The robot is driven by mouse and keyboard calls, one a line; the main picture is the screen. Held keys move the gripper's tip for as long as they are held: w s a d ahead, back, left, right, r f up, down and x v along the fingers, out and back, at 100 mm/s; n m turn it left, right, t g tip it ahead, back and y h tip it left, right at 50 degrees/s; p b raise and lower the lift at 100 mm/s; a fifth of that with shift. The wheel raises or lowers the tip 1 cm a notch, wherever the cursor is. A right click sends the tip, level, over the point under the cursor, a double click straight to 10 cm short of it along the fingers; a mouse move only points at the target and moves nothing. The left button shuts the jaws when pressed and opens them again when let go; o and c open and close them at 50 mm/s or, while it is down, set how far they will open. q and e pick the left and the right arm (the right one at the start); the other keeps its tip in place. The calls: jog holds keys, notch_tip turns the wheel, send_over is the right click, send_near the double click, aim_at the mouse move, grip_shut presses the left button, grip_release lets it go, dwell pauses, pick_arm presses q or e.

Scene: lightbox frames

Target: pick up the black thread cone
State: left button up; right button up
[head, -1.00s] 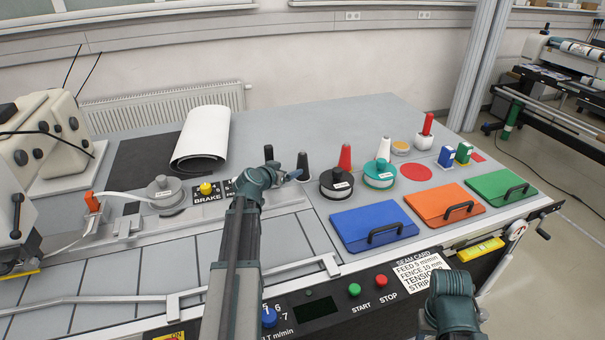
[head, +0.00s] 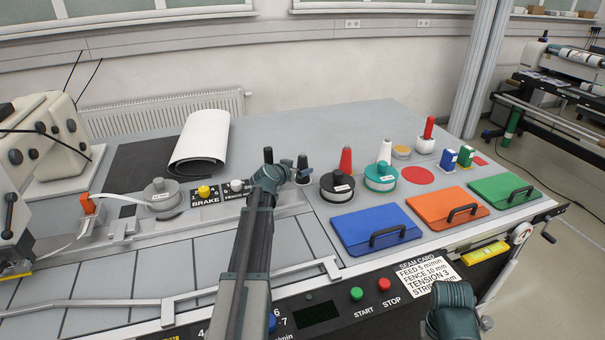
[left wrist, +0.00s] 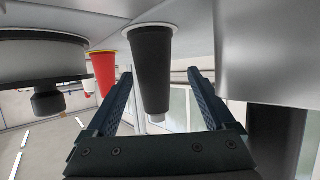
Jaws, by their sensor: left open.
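The table behind is clear.

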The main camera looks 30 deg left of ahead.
aim_at(306, 165)
pick_arm(q)
jog(key=x, duration=0.1)
jog(key=b+x, duration=0.1)
jog(key=x, duration=0.3)
jog(key=shift+w+d+r, duration=0.25)
jog(key=shift+w+d, duration=0.05)
jog(key=shift+d, duration=0.1)
jog(key=shift+s+r, duration=0.1)
grip_shut()
